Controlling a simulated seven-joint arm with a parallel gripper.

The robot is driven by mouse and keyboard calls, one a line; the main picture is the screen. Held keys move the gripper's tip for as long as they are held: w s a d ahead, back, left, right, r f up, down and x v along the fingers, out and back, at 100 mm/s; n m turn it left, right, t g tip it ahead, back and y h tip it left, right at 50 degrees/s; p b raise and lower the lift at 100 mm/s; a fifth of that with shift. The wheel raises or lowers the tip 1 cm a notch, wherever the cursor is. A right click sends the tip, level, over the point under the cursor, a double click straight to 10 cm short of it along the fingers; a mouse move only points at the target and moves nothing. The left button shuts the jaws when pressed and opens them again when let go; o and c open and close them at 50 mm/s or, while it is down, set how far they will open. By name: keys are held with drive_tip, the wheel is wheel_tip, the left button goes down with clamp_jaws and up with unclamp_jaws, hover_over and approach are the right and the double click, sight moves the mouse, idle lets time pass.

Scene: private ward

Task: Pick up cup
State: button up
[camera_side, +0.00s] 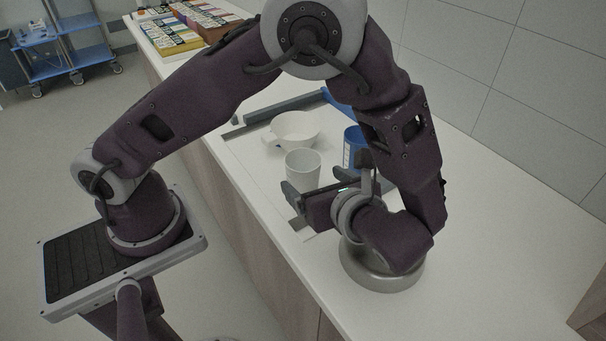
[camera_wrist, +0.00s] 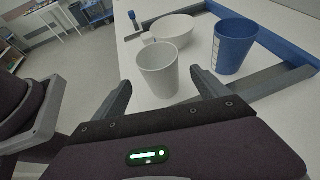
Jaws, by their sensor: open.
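A plain white cup (camera_side: 303,170) stands upright on the white counter, and it also shows in the wrist view (camera_wrist: 158,75). A blue cup (camera_side: 353,148) stands behind it to the right, also in the wrist view (camera_wrist: 234,46). My gripper (camera_side: 328,186) is low over the counter, pointing at the white cup. In the wrist view its two fingers (camera_wrist: 160,86) are spread apart, with the white cup ahead between their tips. The gripper looks empty. The side view does not clearly show the gap to the cup.
A white bowl with a handle (camera_side: 296,127) stands behind the white cup. Blue and grey bars (camera_side: 284,105) lie around the group. A round metal object (camera_side: 382,271) stands below my wrist. Several boxes (camera_side: 178,38) are at the counter's far end. The right counter is clear.

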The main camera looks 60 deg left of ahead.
drive_tip(key=x, duration=0.2)
drive_tip(key=f+x, duration=0.1)
drive_tip(key=x, duration=0.2)
drive_tip(key=d+x, duration=0.1)
drive_tip(key=x, duration=0.2)
drive_tip(key=shift+f, duration=0.35)
clamp_jaws()
